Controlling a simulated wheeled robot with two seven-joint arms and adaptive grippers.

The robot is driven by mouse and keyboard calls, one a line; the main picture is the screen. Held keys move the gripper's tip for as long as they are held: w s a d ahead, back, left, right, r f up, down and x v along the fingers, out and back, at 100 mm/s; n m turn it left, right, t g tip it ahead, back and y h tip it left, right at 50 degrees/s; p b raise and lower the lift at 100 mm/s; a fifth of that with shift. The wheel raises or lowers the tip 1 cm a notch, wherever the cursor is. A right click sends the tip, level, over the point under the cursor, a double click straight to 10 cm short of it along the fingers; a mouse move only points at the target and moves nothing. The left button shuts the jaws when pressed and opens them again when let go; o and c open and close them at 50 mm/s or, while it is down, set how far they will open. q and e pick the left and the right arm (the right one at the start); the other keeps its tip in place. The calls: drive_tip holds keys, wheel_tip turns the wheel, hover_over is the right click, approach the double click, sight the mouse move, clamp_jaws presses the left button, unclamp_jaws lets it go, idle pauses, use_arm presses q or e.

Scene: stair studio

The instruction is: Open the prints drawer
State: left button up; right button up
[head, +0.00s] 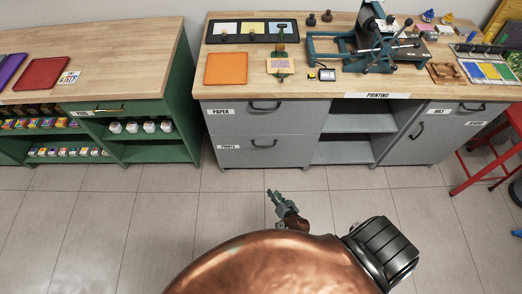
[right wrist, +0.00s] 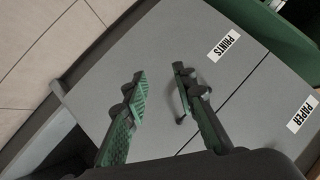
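The prints drawer (head: 240,155) is the lower grey front under the paper drawer, marked by a white PRINTS label (head: 229,147). It looks shut, flush with the cabinet. Its dark bar handle (head: 263,143) is at the upper middle of the front. In the right wrist view, the prints drawer (right wrist: 150,45) fills much of the frame, and part of its handle (right wrist: 181,118) shows beside the right-hand finger, which hides the rest. My right gripper (head: 272,198) is open and empty, in front of and apart from the drawer; its green-padded fingertips (right wrist: 160,78) are spread. My left gripper is not in view.
The paper drawer (head: 235,119) above has its own handle (head: 265,106). Open grey shelves (head: 343,151) are to the right, a green cabinet (head: 160,150) to the left. A red stool (head: 487,165) stands at far right. The tiled floor (head: 130,225) before the drawers is clear.

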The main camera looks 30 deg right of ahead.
drive_tip(key=w+d+r+m+h+b, duration=0.1)
drive_tip(key=w+d+m+h+b, duration=0.1)
drive_tip(key=w+m+b, duration=0.3)
drive_tip(key=w+d+r+m+t+h+b, duration=0.1)
drive_tip(key=w+d+r+m+h+b, duration=0.1)
drive_tip(key=w, duration=0.9)
drive_tip(key=w+d+r+m+t+h+b, duration=0.1)
drive_tip(key=w+d+r+m+h+b, duration=0.1)
drive_tip(key=w+d+m+b, duration=0.3)
drive_tip(key=shift+w+d+m+h+b, duration=0.15)
drive_tip(key=shift+w+m+h+b, duration=0.55)
drive_tip(key=shift+w+m+b, duration=1.55)
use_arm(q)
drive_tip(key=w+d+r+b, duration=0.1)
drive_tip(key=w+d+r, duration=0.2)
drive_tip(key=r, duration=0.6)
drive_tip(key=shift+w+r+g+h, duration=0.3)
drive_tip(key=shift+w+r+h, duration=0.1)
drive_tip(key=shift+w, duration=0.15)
use_arm(e)
drive_tip(key=shift+s+d+r+n, duration=0.1)
drive_tip(key=shift+s+r+n, duration=0.1)
drive_tip(key=shift+s+n, duration=0.35)
drive_tip(key=shift+c, duration=0.5)
clamp_jaws()
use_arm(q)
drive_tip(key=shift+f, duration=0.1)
